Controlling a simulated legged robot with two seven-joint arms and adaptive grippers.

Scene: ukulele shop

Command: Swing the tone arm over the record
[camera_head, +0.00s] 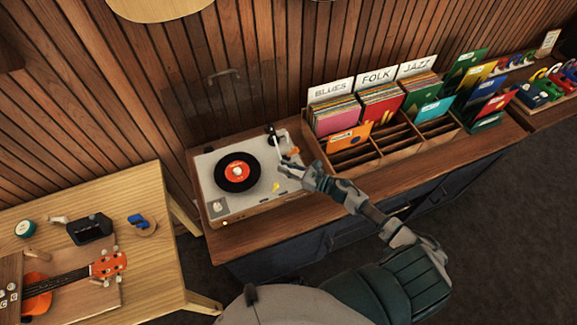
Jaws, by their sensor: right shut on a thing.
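The black record with an orange label (238,172) lies on the turntable (213,208) on the wooden cabinet. The thin pale tone arm (276,143) runs from its dark pivot at the turntable's back right corner toward the front, to the right of the record and not over it. My right gripper (285,167) is at the tone arm's front end, with its fingers shut on it. The fingers partly hide that end. My left gripper is not in view.
A divided wooden crate (392,152) of records stands on the cabinet right of the turntable. A raised clear lid (222,98) stands behind the turntable. A workbench (150,185) with an orange ukulele (45,292) and small tools is at the left.

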